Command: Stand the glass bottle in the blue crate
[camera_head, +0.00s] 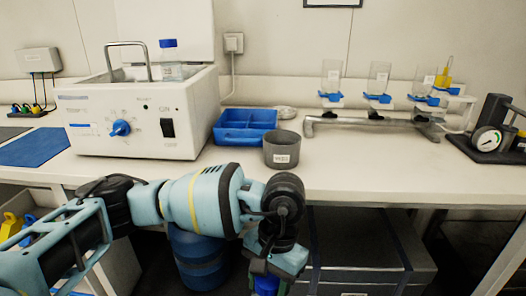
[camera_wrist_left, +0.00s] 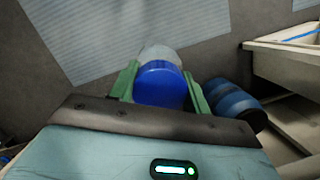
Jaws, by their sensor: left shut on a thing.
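My left gripper (camera_head: 270,272) hangs low in front of the table, at the bottom of the head view. In the left wrist view the green fingers of this gripper (camera_wrist_left: 160,88) are shut on a glass bottle by its blue cap (camera_wrist_left: 160,84). Clear glass (camera_wrist_left: 160,53) shows just beyond the cap; the rest of the bottle is hidden. The blue crate (camera_head: 232,137) sits on the table, right of a white machine, above and left of my gripper in the head view. It has a divider and looks empty. My right gripper is not in view.
A similar blue-capped bottle (camera_head: 170,62) stands in the white machine (camera_head: 140,120). A grey cup (camera_head: 282,150) stands close to the crate's front right. A rack with clear cylinders (camera_head: 375,125) is farther right. A blue drum (camera_head: 200,258) stands under the table.

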